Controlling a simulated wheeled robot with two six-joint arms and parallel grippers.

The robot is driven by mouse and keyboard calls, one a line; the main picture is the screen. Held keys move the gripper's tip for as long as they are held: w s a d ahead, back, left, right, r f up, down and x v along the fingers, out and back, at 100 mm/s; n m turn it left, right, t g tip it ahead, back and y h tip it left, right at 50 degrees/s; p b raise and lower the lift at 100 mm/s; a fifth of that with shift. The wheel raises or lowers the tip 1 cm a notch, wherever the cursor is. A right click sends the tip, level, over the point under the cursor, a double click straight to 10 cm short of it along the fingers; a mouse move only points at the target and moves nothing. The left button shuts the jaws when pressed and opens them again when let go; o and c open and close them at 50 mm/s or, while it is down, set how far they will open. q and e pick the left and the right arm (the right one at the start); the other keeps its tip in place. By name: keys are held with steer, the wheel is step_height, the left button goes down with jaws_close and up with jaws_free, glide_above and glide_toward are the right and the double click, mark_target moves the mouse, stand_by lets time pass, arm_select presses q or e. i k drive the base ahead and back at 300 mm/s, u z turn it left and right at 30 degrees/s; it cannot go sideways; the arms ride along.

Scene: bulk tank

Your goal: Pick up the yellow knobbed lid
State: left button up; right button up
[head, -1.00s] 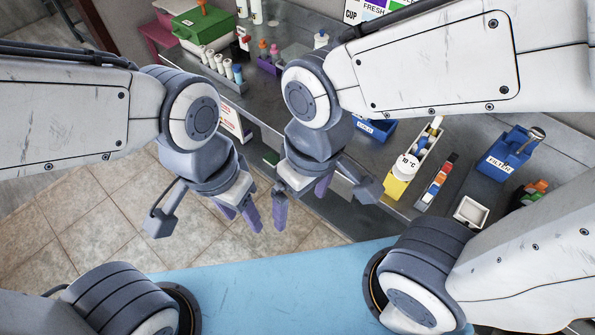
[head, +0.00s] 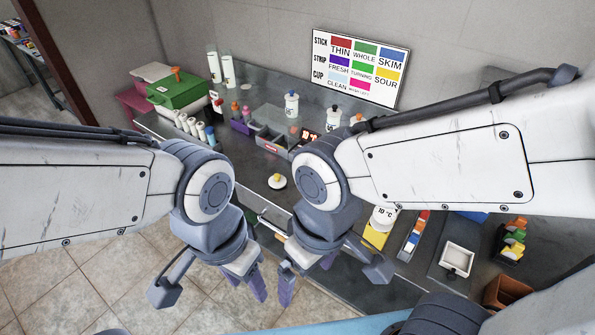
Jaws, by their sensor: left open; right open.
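The yellow knobbed lid (head: 277,182) looks like a small pale disc with a yellow knob on top. It lies on the dark grey counter near its front edge, just left of my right arm's wrist joint. My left gripper (head: 245,283) is open and empty, with its purple fingers pointing down in front of the counter. My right gripper (head: 306,273) is open and empty close beside it, also pointing down. Both grippers show lower in the picture than the lid and apart from it.
A grey divided bin (head: 270,133) and a white bottle (head: 291,104) stand behind the lid. A green box (head: 178,93) is at the far left. A white tray (head: 457,259) and a brown box (head: 507,292) are at right. My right arm hides part of the counter.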

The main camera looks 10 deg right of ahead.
mark_target(277, 180)
steer(key=z, duration=0.05)
steer(key=k, duration=0.6)
steer(key=z, duration=0.2)
steer(key=i, duration=1.5)
steer(key=u, duration=0.75)
